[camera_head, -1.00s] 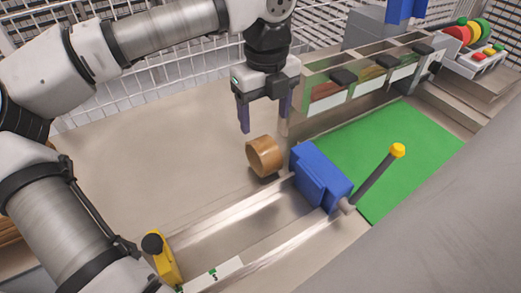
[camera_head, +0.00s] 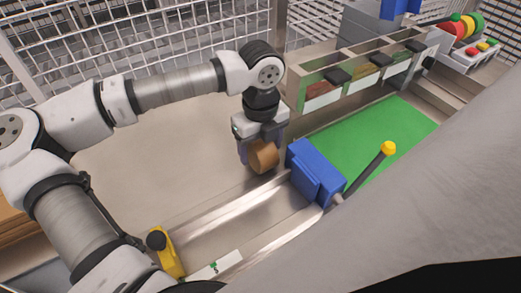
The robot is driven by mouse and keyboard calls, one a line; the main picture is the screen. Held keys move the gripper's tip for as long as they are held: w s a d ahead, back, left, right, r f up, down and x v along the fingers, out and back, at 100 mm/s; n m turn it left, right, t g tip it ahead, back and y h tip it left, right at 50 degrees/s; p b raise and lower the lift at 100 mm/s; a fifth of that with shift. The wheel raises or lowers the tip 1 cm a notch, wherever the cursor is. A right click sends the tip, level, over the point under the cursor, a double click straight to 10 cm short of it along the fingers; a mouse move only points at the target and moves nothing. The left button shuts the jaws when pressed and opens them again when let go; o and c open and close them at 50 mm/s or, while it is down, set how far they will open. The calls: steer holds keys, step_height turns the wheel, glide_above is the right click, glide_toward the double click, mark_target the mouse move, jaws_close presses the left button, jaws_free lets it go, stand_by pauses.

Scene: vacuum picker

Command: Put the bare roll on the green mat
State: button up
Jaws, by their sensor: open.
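The bare roll (camera_head: 264,157) is a short brown cylinder lying on its side on the beige table, left of the blue clamp block. My gripper (camera_head: 262,158) points down over the roll, with its open purple fingers low around it. One finger shows on the roll's left; the other is mostly hidden, so contact cannot be told.
A blue block (camera_head: 316,172) with a yellow-tipped lever (camera_head: 388,149) stands between roll and mat, on a metal rail (camera_head: 225,207). A divided bin rack (camera_head: 345,88) stands behind. A yellow stop (camera_head: 165,252) is at front left. The table's left is clear.

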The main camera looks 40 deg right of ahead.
steer(key=shift+c, duration=0.4)
steer(key=c, duration=1.1)
steer(key=shift+r, duration=0.2)
step_height(320, 180, up, 20)
steer(key=b, duration=0.2)
steer(key=shift+f+b, duration=0.15)
steer(key=shift+b, duration=0.25)
